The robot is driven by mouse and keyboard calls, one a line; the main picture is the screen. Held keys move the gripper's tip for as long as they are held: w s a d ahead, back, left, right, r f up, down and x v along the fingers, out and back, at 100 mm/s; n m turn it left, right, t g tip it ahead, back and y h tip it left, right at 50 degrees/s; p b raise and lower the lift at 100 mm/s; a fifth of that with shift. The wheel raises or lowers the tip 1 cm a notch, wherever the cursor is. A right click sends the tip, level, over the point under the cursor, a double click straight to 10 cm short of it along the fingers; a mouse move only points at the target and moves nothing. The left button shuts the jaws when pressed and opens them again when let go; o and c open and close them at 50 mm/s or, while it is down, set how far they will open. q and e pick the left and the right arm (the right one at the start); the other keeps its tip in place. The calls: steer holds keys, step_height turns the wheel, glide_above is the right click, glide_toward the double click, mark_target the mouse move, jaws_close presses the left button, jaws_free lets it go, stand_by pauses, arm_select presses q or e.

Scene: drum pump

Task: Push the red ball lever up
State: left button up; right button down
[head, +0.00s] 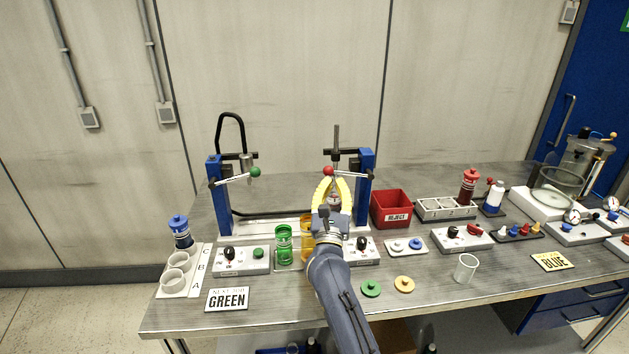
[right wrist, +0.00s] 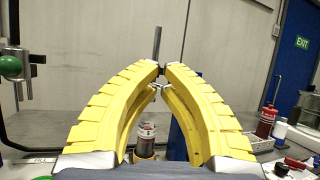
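The red ball (head: 328,171) is on the end of a short silver lever on the right blue pump stand (head: 365,178). My right gripper (head: 331,178) has yellow fingers that point up at the ball, with the tips right by it. Whether they touch it I cannot tell. In the right wrist view the curved fingers (right wrist: 163,70) meet almost tip to tip, and no red ball shows; the fingertips seem to hide it. A dark vertical rod (right wrist: 157,44) stands beyond the tips. My left gripper is not in view.
A left blue stand (head: 219,195) carries a green ball lever (head: 255,172). A red reject bin (head: 391,208) is just right of the right stand. The table's front edge is mostly clear.

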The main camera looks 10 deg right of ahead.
steer(key=w+a+f+m+g+y, duration=0.25)
steer(key=a+f+m, duration=0.2)
steer(key=m, duration=0.35)
steer(key=w+d+y, duration=0.1)
steer(key=w+d, duration=0.2)
steer(key=w, duration=0.6)
steer(key=shift+w+f+m+g, duration=0.15)
steer(key=shift+m+g, duration=0.15)
steer(key=shift+g, duration=0.05)
steer(key=shift+s+d+r+m, duration=0.15)
steer(key=shift+r+m, duration=0.15)
steer(key=shift+r, duration=0.25)
steer(key=shift+s+d+r+m, duration=0.15)
steer(key=shift+r+m, duration=0.15)
steer(key=shift+r, duration=0.25)
